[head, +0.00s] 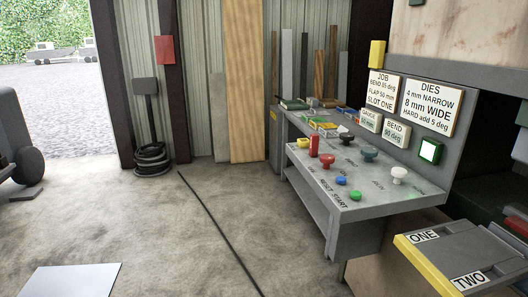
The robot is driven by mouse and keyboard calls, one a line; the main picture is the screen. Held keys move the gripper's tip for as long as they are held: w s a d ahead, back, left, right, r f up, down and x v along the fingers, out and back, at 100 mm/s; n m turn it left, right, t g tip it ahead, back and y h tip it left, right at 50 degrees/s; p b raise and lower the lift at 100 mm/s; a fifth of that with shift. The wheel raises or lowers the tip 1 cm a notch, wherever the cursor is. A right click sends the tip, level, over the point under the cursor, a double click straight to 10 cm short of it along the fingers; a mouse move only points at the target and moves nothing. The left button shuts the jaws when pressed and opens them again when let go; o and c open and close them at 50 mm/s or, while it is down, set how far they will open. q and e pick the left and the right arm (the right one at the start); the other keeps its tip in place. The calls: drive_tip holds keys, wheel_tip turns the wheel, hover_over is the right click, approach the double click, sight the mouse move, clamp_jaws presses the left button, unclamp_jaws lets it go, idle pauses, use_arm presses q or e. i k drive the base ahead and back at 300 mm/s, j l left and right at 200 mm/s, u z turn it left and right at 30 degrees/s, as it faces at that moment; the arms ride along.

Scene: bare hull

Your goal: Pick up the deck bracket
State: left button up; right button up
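I cannot pick out a deck bracket in the head view. A flat pale sheet (70,281) lies on the floor at the bottom left, but I cannot tell what it is. Neither of my grippers shows in this view.
A grey control bench (350,212) with coloured knobs stands right of centre. A yellow-edged unit (468,256) labelled ONE and TWO is at the lower right. A coiled black hose (151,158) lies by the wall. A dark line crosses the mostly clear concrete floor (140,220).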

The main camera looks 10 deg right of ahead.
sight(329, 134)
drive_tip(key=i+l+z, duration=0.15)
drive_tip(key=i+z, duration=0.25)
drive_tip(key=i, duration=0.55)
drive_tip(key=i+j+z, duration=0.2)
drive_tip(key=i+z, duration=0.15)
drive_tip(key=i, duration=0.55)
drive_tip(key=l+z, duration=0.15)
drive_tip(key=z, duration=1.85)
drive_tip(key=j+u, duration=0.1)
drive_tip(key=u, duration=1.9)
drive_tip(key=k+z, duration=0.1)
drive_tip(key=z, duration=1.9)
